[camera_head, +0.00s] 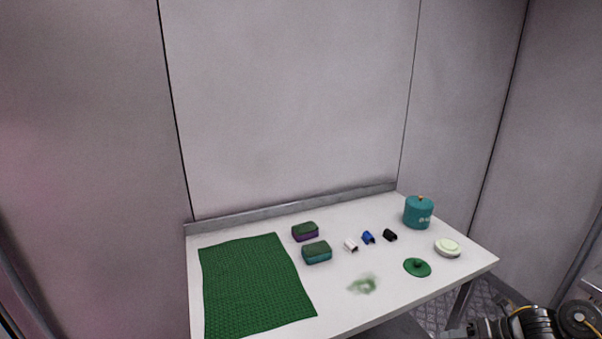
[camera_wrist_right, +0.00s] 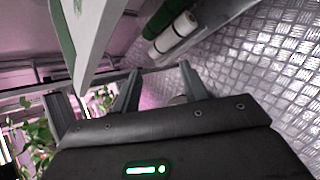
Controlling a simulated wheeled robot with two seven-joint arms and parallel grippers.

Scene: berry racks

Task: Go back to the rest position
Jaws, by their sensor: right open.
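My right gripper (camera_wrist_right: 159,70) shows in the right wrist view with its fingers apart and nothing seen between them. In the head view only part of my right arm (camera_head: 540,325) shows at the bottom right corner, to the right of the white table (camera_head: 400,310) and off it. My left gripper is not in either view.
The table holds a green mat (camera_head: 255,285), two sponges (camera_head: 316,253), several small clips (camera_head: 368,237), a teal canister (camera_head: 418,213), a green lid (camera_head: 417,267), a pale round dish (camera_head: 447,248) and a green smear (camera_head: 363,285). Patterned metal floor (camera_wrist_right: 270,60) and plants (camera_wrist_right: 38,135) show in the wrist view.

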